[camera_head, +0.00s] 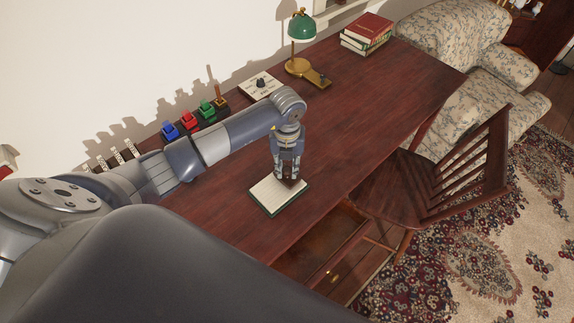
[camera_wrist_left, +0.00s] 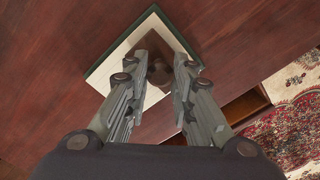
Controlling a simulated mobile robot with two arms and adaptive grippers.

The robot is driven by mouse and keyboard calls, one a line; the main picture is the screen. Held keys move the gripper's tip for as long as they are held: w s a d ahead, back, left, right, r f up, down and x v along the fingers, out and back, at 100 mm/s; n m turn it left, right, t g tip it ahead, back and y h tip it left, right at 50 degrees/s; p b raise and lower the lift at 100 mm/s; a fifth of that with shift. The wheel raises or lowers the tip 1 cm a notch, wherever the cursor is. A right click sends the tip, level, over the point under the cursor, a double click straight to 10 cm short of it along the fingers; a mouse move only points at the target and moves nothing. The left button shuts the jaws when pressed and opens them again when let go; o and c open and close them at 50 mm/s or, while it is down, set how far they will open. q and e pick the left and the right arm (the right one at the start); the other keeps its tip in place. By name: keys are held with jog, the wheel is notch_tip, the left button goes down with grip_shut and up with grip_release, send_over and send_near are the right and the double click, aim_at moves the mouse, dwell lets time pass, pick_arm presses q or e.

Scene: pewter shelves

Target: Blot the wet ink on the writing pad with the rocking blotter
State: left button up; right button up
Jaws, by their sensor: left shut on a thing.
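The writing pad (camera_head: 268,197) lies on the dark red desk, with a cream page and a green edge. My left gripper (camera_head: 288,177) points down over the pad's right part and is shut on the brown rocking blotter (camera_head: 291,183). In the left wrist view, the pad (camera_wrist_left: 125,53) lies below the fingers (camera_wrist_left: 160,80), and the blotter's brown knob (camera_wrist_left: 160,73) shows between them. I cannot tell whether the blotter touches the page. No ink mark shows; the gripper and blotter cover part of the page. My right gripper is not in view.
Coloured items (camera_head: 188,119) line the wall side. An open drawer (camera_head: 320,243) and a wooden chair (camera_head: 440,180) are at the front. The desk's right part is clear.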

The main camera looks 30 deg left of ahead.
pick_arm(q)
jog(key=shift+r+p, duration=2.75)
jog(key=shift+r, duration=0.75)
